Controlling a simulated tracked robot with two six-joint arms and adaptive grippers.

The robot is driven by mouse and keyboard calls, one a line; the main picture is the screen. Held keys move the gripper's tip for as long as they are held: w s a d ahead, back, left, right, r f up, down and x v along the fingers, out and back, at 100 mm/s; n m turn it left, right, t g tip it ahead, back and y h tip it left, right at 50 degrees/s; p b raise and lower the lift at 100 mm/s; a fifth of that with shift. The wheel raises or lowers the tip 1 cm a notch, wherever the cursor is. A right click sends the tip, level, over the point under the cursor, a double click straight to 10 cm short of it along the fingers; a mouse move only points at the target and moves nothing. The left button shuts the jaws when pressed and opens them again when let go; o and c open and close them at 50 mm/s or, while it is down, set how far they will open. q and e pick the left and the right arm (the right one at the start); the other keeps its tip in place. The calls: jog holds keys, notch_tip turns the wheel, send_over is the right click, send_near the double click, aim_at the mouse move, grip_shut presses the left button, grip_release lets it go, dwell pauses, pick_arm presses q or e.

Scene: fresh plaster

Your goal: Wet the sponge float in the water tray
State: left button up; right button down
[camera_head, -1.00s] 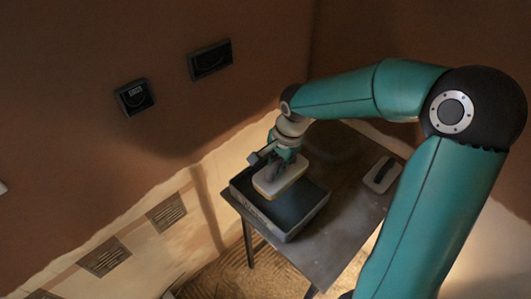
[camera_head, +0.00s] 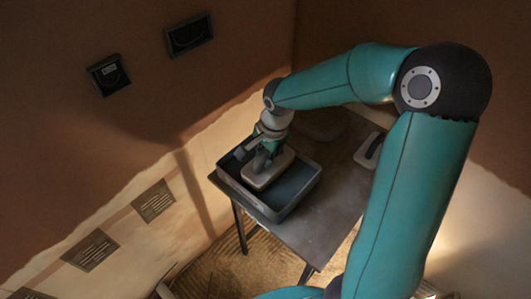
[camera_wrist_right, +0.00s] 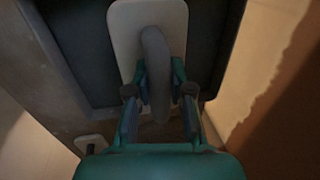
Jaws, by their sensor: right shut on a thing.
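The sponge float (camera_head: 268,171), a pale rounded block with a grey handle, is inside the dark water tray (camera_head: 287,208). My right gripper (camera_head: 263,157) is shut on the float's handle from above. In the right wrist view the float (camera_wrist_right: 122,28) lies flat below the gripper (camera_wrist_right: 158,92), whose fingers sit on both sides of the curved handle. The tray's dark floor (camera_wrist_right: 210,45) shows around it. I cannot tell how deep the float sits in the water. My left gripper is not in view.
The tray stands on a small grey table (camera_head: 318,227). Two dark wall boxes (camera_head: 108,74) (camera_head: 189,34) are on the brown plastered wall. Vents (camera_head: 154,201) sit low on the wall.

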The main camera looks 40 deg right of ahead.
jog(key=shift+f+b, duration=0.4)
jog(key=shift+b, duration=0.05)
dwell(1.1)
jog(key=shift+f, duration=0.1)
dwell(1.3)
jog(key=shift+r+p, duration=2.05)
jog(key=shift+r, duration=1.55)
jog(key=shift+f, duration=0.1)
